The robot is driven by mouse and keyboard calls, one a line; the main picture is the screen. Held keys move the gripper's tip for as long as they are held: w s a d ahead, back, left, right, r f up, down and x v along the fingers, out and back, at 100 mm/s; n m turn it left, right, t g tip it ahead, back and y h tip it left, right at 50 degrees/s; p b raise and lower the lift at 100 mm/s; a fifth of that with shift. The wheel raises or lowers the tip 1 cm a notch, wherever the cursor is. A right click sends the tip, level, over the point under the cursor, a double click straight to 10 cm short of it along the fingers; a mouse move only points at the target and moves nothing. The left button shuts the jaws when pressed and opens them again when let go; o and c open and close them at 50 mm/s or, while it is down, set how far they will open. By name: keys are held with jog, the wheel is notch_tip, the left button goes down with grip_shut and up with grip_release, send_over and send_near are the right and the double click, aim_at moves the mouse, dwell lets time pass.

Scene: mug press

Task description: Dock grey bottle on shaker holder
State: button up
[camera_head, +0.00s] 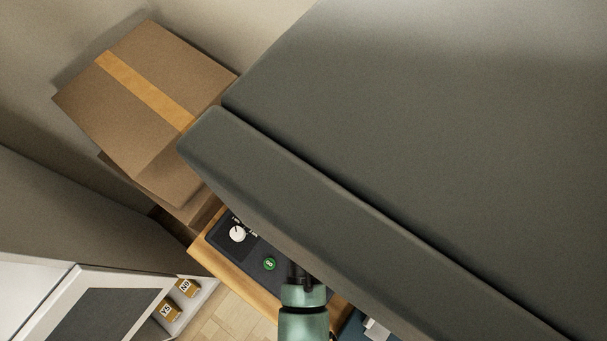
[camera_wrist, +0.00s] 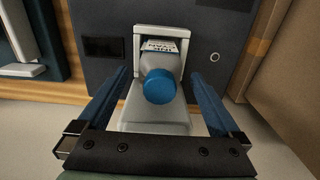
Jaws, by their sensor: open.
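In the wrist view, a grey bottle (camera_wrist: 170,64) with a blue round cap (camera_wrist: 160,86) and a white printed label lies between my fingers. A pale frame (camera_wrist: 139,45), which may be the shaker holder, surrounds its far end against a dark panel. I cannot tell whether the bottle is seated in it. My gripper (camera_wrist: 163,73) is open, with a blue finger on each side of the bottle and visible gaps to both.
A large dark grey slab (camera_head: 400,150) fills much of the head view. Below it is a wood-edged panel with a white knob (camera_head: 237,233) and a green button (camera_head: 269,264). Cardboard boxes (camera_head: 140,100) stand upper left. A white unit with small labelled boxes (camera_head: 187,288) is lower left.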

jog(key=shift+r, duration=2.7)
